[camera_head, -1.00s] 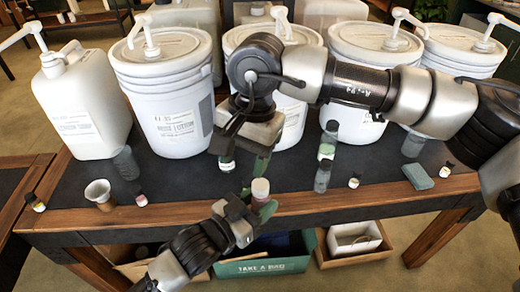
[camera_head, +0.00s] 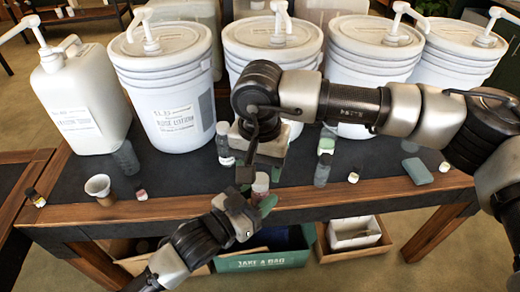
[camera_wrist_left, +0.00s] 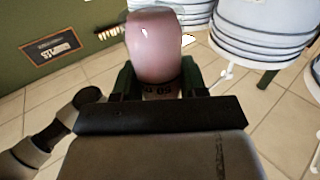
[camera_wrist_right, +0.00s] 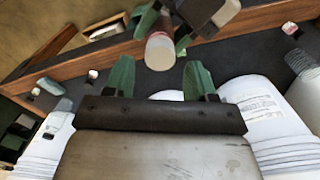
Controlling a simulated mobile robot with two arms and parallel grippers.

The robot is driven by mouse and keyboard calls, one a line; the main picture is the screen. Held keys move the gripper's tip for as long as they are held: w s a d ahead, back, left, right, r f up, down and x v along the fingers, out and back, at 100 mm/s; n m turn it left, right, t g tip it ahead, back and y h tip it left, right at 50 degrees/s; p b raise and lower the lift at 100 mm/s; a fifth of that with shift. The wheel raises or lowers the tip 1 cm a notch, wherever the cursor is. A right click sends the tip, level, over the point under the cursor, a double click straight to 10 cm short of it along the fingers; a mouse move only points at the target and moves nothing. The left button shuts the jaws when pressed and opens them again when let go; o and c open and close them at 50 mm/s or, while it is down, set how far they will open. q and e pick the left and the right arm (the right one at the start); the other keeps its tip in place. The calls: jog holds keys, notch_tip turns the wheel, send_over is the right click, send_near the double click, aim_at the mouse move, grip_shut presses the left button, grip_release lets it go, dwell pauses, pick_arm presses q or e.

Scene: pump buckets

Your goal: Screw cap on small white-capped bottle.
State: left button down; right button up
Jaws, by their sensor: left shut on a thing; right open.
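My left gripper (camera_head: 262,203) is shut on a small pinkish bottle (camera_head: 261,183) with a pale top, held upright in front of the table's front edge. The left wrist view shows the bottle (camera_wrist_left: 153,48) large between the green fingers, part of a dark-lettered label low on it. In the right wrist view its pale round end (camera_wrist_right: 159,53) faces my right gripper (camera_wrist_right: 160,80). The right gripper (camera_head: 261,173) is open, its green fingers apart just above the bottle top, with nothing between them. I cannot tell whether the pale top is a seated cap.
Large white pump buckets (camera_head: 172,95) and a white jug (camera_head: 82,100) line the back of the dark table. Small bottles (camera_head: 125,158), a paper cup (camera_head: 99,188) and a green block (camera_head: 417,171) stand toward the front. A green bin (camera_head: 262,262) is below.

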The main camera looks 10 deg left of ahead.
aim_at(260, 197)
jog(key=shift+f, duration=1.4)
jog(key=shift+c, duration=0.2)
